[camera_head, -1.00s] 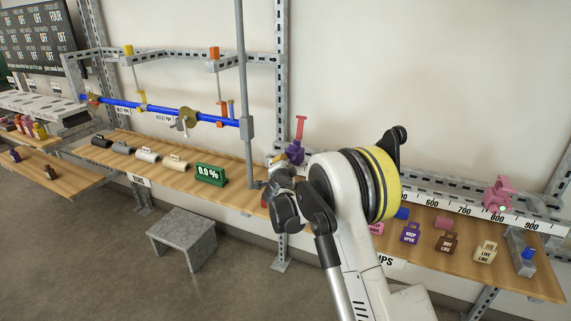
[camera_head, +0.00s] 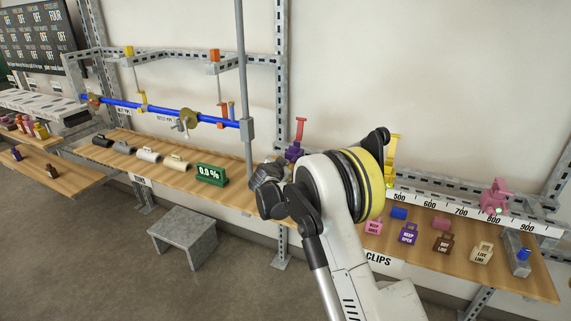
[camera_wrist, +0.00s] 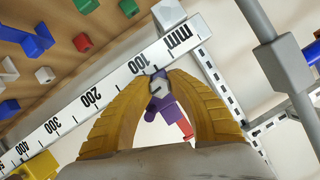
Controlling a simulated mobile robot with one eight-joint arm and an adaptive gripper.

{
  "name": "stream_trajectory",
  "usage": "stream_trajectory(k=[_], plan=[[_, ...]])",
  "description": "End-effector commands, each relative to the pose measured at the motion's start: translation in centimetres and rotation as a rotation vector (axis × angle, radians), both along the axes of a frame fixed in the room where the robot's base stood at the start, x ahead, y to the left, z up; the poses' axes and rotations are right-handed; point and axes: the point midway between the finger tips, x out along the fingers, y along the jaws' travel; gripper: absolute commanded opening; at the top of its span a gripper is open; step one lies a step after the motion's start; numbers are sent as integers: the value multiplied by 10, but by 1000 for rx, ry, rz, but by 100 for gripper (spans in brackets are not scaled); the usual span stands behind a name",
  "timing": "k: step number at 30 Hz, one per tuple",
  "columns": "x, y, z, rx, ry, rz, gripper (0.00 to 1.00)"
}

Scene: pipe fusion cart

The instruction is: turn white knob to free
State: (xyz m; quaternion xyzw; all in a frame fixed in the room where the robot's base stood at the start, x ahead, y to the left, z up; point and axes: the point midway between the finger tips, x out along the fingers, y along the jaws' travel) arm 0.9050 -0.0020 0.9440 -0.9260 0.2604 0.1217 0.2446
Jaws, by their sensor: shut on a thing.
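The white knob (camera_wrist: 158,88) shows in the wrist view as a small pale piece with a dark line on its face. It sits between the tips of my gripper (camera_wrist: 160,77), whose two yellow fingers are shut on it. A purple clamp (camera_wrist: 161,108) with a red handle (camera_wrist: 186,129) shows just behind the knob, between the fingers. The same purple clamp (camera_head: 294,152) stands above my wrist in the head view, its red handle (camera_head: 301,128) upright. My fingers and the knob cannot be made out in the head view.
A white millimetre ruler (camera_wrist: 110,82) runs past the fingertips. A grey post (camera_head: 245,90) stands left of my wrist. A yellow clamp (camera_head: 391,165) is behind my arm. Labelled clips, such as the purple one (camera_head: 408,235), lie on the right shelf; a green display (camera_head: 210,174) reads 0.0 %.

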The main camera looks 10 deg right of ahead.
Motion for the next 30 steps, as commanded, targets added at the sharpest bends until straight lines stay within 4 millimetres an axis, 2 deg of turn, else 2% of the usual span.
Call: stream_trajectory(k=[20, 21, 23, 30], plan=[[0, 0, 1, -59, 41, 1, 0], [0, 0, 0, -59, 41, 1, 26], [0, 0, 0, -59, 41, 1, 43], [0, 0, 0, -58, 41, 0, 43]])
